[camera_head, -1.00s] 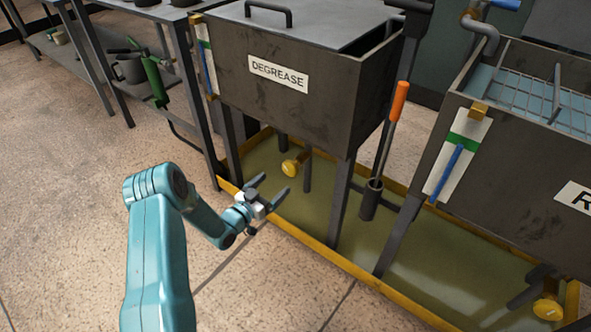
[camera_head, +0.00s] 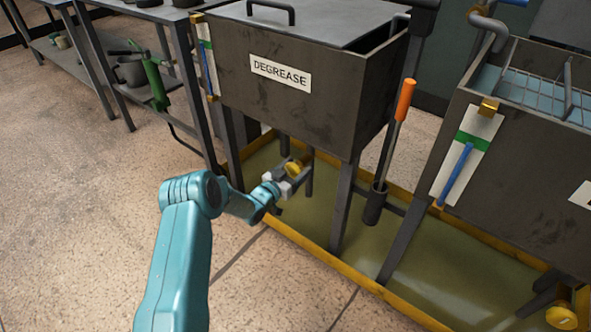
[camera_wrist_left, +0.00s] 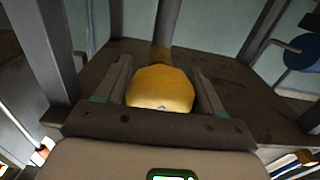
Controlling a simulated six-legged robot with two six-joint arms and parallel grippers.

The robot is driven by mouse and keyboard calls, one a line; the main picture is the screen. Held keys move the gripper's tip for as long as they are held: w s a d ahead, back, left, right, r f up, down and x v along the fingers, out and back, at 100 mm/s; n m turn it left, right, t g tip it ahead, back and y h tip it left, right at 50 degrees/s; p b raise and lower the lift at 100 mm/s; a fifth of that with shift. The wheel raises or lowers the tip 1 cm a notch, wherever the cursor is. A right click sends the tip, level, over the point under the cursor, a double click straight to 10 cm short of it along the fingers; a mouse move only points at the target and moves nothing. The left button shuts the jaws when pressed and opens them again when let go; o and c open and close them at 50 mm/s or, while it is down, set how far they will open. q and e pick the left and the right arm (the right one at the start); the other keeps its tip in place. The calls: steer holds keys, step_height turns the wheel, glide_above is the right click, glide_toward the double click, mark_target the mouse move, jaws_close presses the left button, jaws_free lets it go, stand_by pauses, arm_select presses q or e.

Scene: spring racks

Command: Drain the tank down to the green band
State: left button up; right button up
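The DEGREASE tank (camera_head: 318,108) stands on legs over a yellow-rimmed tray. Its white level gauge (camera_head: 209,66) has a green band (camera_head: 205,44) near the top and a blue column; the exact level is too small to read. The yellow drain knob (camera_head: 293,166) sits under this tank and shows large in the left wrist view (camera_wrist_left: 160,88). My left gripper (camera_head: 287,181) is at the knob, with one finger on each side of it. The fingers look open around it; any contact is unclear. My right gripper is out of view.
A second tank (camera_head: 510,170) at right has its own gauge (camera_head: 467,155) and yellow knob (camera_head: 561,317). An orange-handled tool (camera_head: 404,100) stands in a holder between the tanks. The tray rim (camera_head: 318,262) runs along the front. The floor at left is clear.

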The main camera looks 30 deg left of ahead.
arm_select(q)
steer(key=c, duration=0.4)
steer(key=shift+o, duration=0.2)
steer(key=shift+f, duration=0.1)
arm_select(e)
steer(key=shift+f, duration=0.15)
arm_select(q)
steer(key=shift+f+m+b, duration=0.1)
steer(key=shift+m+b, duration=0.4)
steer(key=shift+b, duration=0.05)
steer(key=m+b, duration=0.3)
steer(key=shift+f+m+b, duration=0.1)
steer(key=shift+m+b, duration=0.2)
steer(key=shift+m, duration=0.1)
steer(key=m+b, duration=0.2)
steer(key=m, duration=0.1)
steer(key=shift+a+b, duration=0.1)
steer(key=shift+b, duration=0.3)
steer(key=shift+r+m+b, duration=0.2)
steer(key=shift+m+b, duration=0.5)
steer(key=shift+m, duration=0.1)
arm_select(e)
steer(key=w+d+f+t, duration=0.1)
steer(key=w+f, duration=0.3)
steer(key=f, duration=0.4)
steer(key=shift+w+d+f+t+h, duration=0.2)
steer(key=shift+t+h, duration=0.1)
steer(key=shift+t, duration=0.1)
arm_select(q)
steer(key=shift+s, duration=0.1)
